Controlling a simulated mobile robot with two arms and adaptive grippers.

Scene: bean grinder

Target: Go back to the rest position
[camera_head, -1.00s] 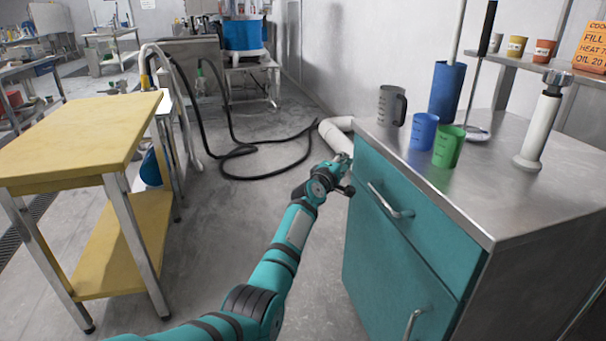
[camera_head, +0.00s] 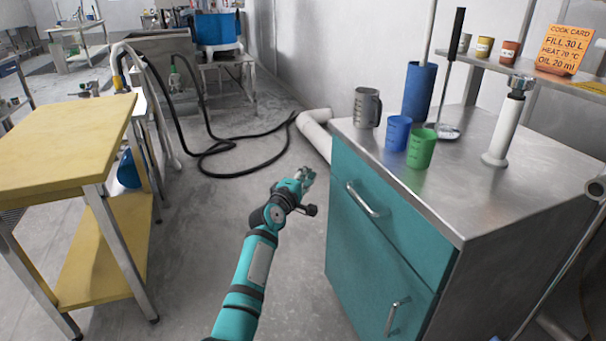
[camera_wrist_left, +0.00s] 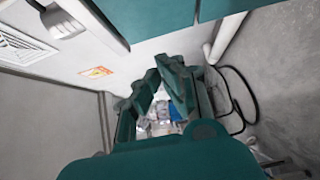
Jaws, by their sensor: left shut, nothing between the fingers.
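My left gripper (camera_head: 306,176) is at the end of the teal left arm, which comes up from the bottom of the head view. It is over the open floor just left of the teal cabinet (camera_head: 385,215), apart from it. In the left wrist view its fingers (camera_wrist_left: 168,85) show against the wall and floor, with no object between them. The gripper is shut and empty. My right gripper is not in either view.
The steel cabinet top holds a grey jug (camera_head: 367,108), a blue cup (camera_head: 397,133), a green cup (camera_head: 421,148) and a white-handled tool (camera_head: 504,125). A yellow table (camera_head: 60,140) stands at left. A black hose (camera_head: 222,147) lies on the floor behind. Floor between is clear.

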